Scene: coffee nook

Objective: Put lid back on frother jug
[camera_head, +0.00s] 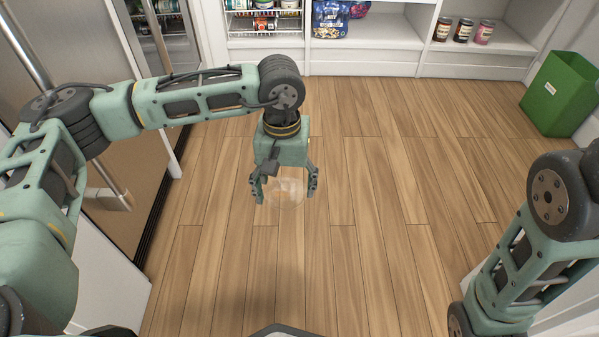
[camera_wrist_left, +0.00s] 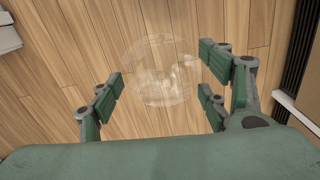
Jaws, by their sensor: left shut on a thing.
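My left gripper (camera_head: 285,190) is held out over the wooden floor, pointing down. Its fingers are shut on a clear, round, see-through lid (camera_head: 288,194), which is faint against the floor. In the left wrist view the lid (camera_wrist_left: 158,70) shows as a transparent disc with pale reflections, between and beyond the fingers (camera_wrist_left: 160,92). My right arm shows at the right edge of the head view, but its gripper is out of frame. No frother jug is in view.
A green bin (camera_head: 562,95) stands at the right. White shelves (camera_head: 415,62) at the back hold several jars (camera_head: 463,31) and a blue bag (camera_head: 330,18). A tall metallic appliance (camera_head: 110,175) stands at the left. The floor (camera_head: 350,220) between is clear.

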